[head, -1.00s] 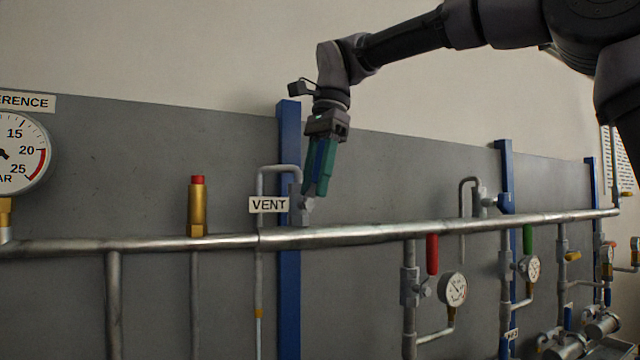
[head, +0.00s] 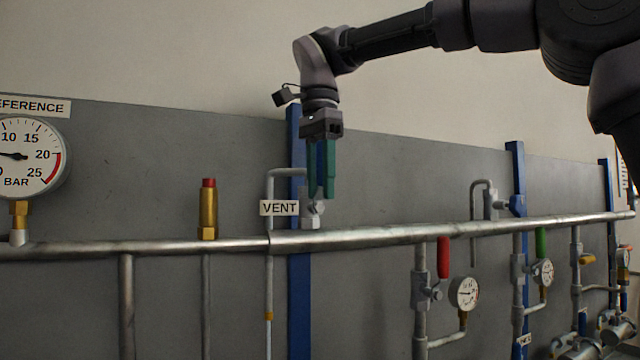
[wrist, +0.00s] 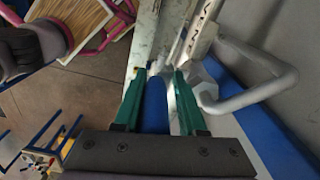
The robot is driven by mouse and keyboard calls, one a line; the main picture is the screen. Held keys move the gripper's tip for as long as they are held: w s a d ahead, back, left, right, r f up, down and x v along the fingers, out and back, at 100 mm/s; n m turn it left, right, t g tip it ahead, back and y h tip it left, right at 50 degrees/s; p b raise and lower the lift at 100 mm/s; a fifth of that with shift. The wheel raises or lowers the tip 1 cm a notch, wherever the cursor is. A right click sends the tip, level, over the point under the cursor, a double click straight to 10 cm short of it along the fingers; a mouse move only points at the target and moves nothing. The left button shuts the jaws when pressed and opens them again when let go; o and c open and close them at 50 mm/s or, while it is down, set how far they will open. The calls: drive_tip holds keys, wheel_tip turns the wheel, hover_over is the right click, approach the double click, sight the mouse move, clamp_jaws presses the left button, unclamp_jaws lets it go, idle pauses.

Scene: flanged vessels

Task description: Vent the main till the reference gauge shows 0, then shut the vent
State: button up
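The reference gauge (head: 22,172) is at the left edge of the head view, partly cut off. Its needle points left, near where 5 would lie, with its tip at the picture edge. The VENT label (head: 279,208) hangs beside the vent valve (head: 312,212) on the main pipe (head: 370,236). My gripper (head: 321,194) is above this valve, pointing down. Its green fingers stand either side of a blue vent lever (wrist: 155,106), which is upright and fills most of the gap. A thin gap shows at its right in the wrist view. The lever's lower end is hidden.
A brass fitting with a red cap (head: 208,210) stands on the pipe left of the vent. A bent grey vent pipe (head: 270,185) and a blue post (head: 299,300) are close to my gripper. Red-handled (head: 444,257) and green-handled (head: 541,242) valves with small gauges are at right.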

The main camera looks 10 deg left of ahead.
drive_tip(key=shift+o, duration=1.2)
drive_tip(key=shift+s+d+f, duration=0.1)
drive_tip(key=shift+s+d, duration=0.05)
drive_tip(key=shift+s, duration=0.2)
drive_tip(key=shift+w, duration=0.1)
drive_tip(key=shift+r, duration=0.4)
wheel_tip(320, 180, up, 10)
drive_tip(key=shift+r, duration=0.1)
